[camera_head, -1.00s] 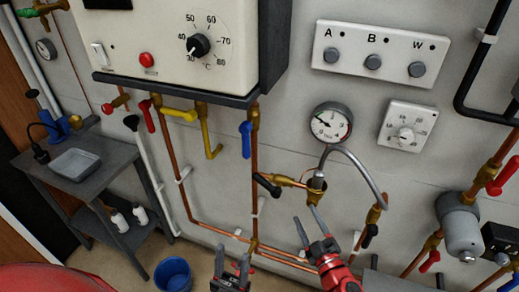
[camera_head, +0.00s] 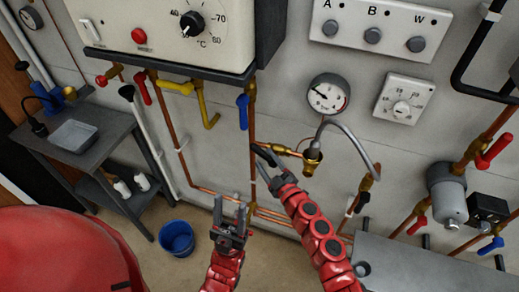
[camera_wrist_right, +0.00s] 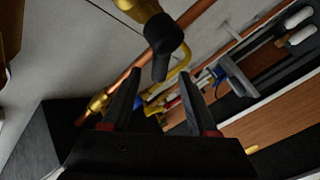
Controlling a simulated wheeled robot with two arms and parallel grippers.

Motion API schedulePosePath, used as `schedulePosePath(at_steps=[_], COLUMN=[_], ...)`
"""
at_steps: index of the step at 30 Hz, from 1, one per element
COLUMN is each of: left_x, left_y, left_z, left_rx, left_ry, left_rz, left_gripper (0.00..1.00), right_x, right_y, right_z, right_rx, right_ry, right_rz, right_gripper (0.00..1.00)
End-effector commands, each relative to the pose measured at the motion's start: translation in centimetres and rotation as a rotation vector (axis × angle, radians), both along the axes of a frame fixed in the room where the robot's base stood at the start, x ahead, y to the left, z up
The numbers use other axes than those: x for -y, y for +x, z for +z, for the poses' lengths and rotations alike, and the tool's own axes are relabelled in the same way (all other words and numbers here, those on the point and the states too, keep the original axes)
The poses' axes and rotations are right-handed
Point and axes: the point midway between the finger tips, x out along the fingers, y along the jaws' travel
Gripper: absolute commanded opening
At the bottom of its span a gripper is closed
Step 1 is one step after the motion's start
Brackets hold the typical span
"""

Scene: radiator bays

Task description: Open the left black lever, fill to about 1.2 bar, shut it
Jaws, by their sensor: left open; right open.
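The left black lever (camera_wrist_right: 164,48) shows in the right wrist view on a brass valve, just beyond and between my open fingertips; I see no contact. In the head view my right gripper (camera_head: 266,153) covers most of it. My right gripper (camera_wrist_right: 161,82) is open and empty. My left gripper (camera_head: 231,206) is open and empty, lower and to the left, in front of the pipes. The round pressure gauge (camera_head: 328,95) hangs on the wall above; its needle points to the upper left, but its figures are too small to read. The silver hose (camera_head: 358,142) curves down from the brass fitting.
A second black lever (camera_head: 361,202) sits on the right pipe. A blue lever (camera_head: 243,111) and a yellow lever (camera_head: 210,120) hang under the boiler (camera_head: 165,50). A blue bucket (camera_head: 177,240) stands on the floor. A grey side table (camera_head: 105,150) is at left.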

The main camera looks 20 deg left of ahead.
Motion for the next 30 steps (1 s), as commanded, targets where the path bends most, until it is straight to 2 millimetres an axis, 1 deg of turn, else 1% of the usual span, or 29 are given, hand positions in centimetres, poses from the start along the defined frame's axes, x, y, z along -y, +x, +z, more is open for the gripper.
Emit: schedulePosePath(at_steps=[1, 3, 5, 9, 15, 22, 23, 24, 26, 30], left_x=[0.0, 0.0, 0.0, 0.0, 0.0, 0.0, 0.0, 0.0, 0.0, 0.0], left_y=[0.0, 0.0, 0.0, 0.0, 0.0, 0.0, 0.0, 0.0, 0.0, 0.0], left_z=[0.0, 0.0, -0.2, -0.3, -0.3, -0.3, -0.3, -0.3, -0.3, -0.3], left_rx=[0.0, 0.0, 0.0, 0.0, 0.0, 0.0, 0.0, 0.0, 0.0, 0.0], left_ry=[0.0, 0.0, 0.0, 0.0, 0.0, 0.0, 0.0, 0.0, 0.0, 0.0], left_rz=[0.0, 0.0, 0.0, 0.0, 0.0, 0.0, 0.0, 0.0, 0.0, 0.0], left_gripper=[0.5, 0.5, 0.5, 0.5, 0.5, 0.5, 0.5, 0.5, 0.5, 0.5], right_x=[-0.5, -1.4, -1.9, -2.9, -3.5, -3.6, -3.6, -3.5, -3.5, -3.6], right_y=[0.8, 1.5, 2.0, 3.0, 3.4, 3.4, 3.4, 3.4, 3.4, 3.4], right_z=[0.1, 0.2, -0.1, 0.1, -0.1, 0.0, 0.0, 0.0, 0.0, 0.0], right_rx=[0.0, 0.0, -0.002, 0.001, -0.001, -0.001, -0.001, -0.001, -0.001, 0.0], right_ry=[0.004, 0.003, 0.002, 0.002, 0.0, -0.001, -0.001, -0.001, -0.001, 0.0], right_rz=[-0.004, -0.004, -0.006, -0.004, -0.001, -0.001, -0.001, -0.001, -0.001, -0.001], right_gripper=[0.59, 0.59, 0.59, 0.59, 0.59, 0.59, 0.56, 0.49, 0.38, 0.13])
